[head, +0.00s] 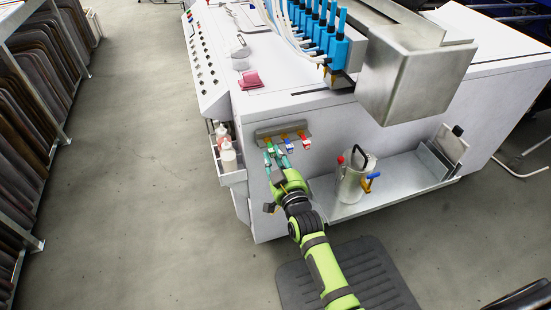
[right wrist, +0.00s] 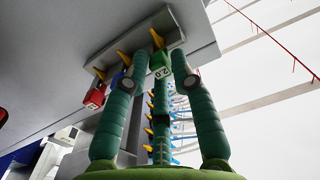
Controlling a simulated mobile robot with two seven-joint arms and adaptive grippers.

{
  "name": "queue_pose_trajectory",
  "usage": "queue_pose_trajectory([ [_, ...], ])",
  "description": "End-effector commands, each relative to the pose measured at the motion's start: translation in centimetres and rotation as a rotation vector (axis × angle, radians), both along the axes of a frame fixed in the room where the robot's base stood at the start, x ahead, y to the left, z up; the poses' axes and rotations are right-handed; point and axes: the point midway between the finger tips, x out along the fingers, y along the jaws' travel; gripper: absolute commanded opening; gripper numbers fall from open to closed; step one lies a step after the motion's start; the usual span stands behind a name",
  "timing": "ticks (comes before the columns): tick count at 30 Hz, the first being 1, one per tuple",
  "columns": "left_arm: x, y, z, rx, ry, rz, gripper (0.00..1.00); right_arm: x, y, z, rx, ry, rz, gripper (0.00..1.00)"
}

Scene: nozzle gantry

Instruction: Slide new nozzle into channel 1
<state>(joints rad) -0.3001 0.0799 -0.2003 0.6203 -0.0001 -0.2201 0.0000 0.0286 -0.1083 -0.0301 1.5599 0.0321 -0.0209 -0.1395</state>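My right gripper (head: 275,157) is at the nozzle rack on the front of the white machine. In the right wrist view, its teal fingers (right wrist: 160,78) stand apart and straight around a small green nozzle (right wrist: 161,64) marked 2.0. The nozzle still hangs at the rack's peg; I see no firm closing on it. The row of blue channel valves (head: 318,30) stands high on the gantry; channel 1 cannot be told apart. My left gripper is not in view.
The grey rack plate (head: 268,132) holds the nozzles. A metal can (head: 352,182) with a black handle stands on the lower tray (head: 400,192), right of my arm. A large metal box (head: 410,85) juts out above. The floor at left is clear.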

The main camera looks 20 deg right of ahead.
Motion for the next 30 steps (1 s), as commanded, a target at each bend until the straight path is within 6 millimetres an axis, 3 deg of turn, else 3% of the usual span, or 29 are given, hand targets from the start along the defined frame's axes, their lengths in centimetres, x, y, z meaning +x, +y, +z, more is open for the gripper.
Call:
queue_pose_trajectory([
  [30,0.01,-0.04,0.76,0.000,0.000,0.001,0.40,-0.03,0.05,0.43,0.000,0.000,0.001,0.00],
])
